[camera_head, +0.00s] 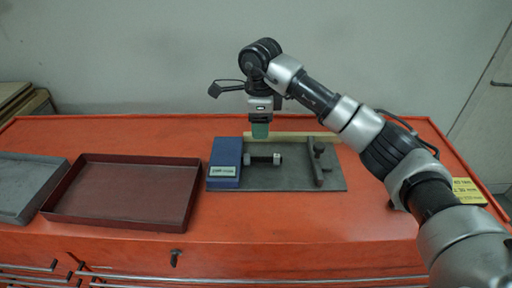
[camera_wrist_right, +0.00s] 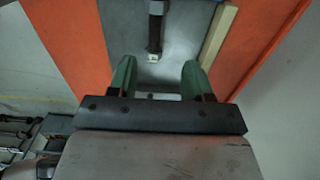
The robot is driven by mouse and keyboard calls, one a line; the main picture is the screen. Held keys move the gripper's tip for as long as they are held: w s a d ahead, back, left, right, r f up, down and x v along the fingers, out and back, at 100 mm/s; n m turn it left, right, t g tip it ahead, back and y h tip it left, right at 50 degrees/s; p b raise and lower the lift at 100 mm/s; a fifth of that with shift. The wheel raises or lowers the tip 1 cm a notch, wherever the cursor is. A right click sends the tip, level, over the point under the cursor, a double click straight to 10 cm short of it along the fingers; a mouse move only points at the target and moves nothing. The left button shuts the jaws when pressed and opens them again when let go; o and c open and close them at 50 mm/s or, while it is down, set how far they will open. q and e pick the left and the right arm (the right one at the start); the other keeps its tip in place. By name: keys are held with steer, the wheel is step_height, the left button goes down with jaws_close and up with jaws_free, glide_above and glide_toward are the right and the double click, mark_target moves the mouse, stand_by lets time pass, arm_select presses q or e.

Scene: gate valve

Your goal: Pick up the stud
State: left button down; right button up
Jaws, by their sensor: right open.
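The stud (camera_head: 262,159) is a short dark rod with lighter ends. It lies level on a grey plate (camera_head: 225,186), beside a blue block (camera_head: 225,157). In the right wrist view the stud (camera_wrist_right: 156,32) appears at the top centre, beyond the fingertips and roughly in line with the gap between them. My right gripper (camera_head: 260,131) points down with green fingers, above and behind the stud in the head view. In the right wrist view its fingers (camera_wrist_right: 156,75) are apart with nothing between them. My left gripper is not in view.
A dark T-shaped part (camera_head: 314,165) lies on the plate's right side. A pale strip (camera_head: 290,137) runs along its back edge. A dark red tray (camera_head: 125,188) and grey tray (camera_head: 22,190) are left on the orange bench (camera_head: 300,222). A yellow item (camera_head: 467,190) sits right, behind my arm.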

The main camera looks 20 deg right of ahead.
mark_target(262, 157)
steer(key=shift+f, duration=0.45)
steer(key=f, duration=0.1)
steer(key=s+f+p, duration=0.1)
steer(key=f, duration=0.1)
steer(key=shift+s+f, duration=0.1)
steer(key=shift+s, duration=0.05)
steer(key=shift+f, duration=0.35)
steer(key=shift+f+p, duration=0.3)
steer(key=shift+p, duration=0.05)
step_height(262, 157, down, 4)
steer(key=shift+d+r+p, duration=0.15)
steer(key=shift+r+p, duration=0.05)
steer(key=shift+p, duration=0.75)
steer(key=shift+f, duration=0.6)
steer(key=shift+c, duration=0.8)
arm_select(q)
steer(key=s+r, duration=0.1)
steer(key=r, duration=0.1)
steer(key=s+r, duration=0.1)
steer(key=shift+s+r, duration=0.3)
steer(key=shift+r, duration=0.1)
arm_select(e)
jaws_close()
